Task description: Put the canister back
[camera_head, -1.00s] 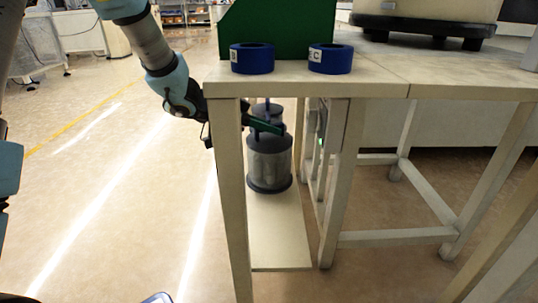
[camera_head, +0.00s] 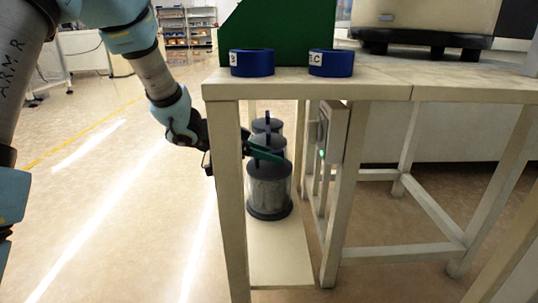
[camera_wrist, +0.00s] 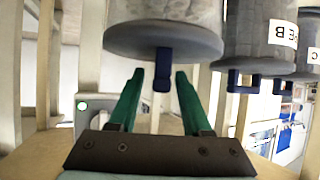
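The front canister (camera_head: 268,190), a grey cylinder with dark lid and base, stands upright on the low shelf (camera_head: 280,255) under the table. My gripper (camera_head: 270,155) reaches in past the table's left leg to its top. In the wrist view, which looks inverted, my gripper's green fingers (camera_wrist: 160,72) are open, one on each side of the canister's blue handle (camera_wrist: 162,70), with gaps showing. The grey lid (camera_wrist: 165,40) lies just beyond the fingertips. Other canisters (camera_head: 268,125) stand in a row behind it; the wrist view shows one labelled B (camera_wrist: 258,38).
The near-left table leg (camera_head: 228,190) is close beside my gripper. A control box (camera_head: 331,132) with a green light is mounted on the right. Blue rings (camera_head: 252,62) and a green housing (camera_head: 280,30) are on the tabletop (camera_head: 385,85). Floor to the left is clear.

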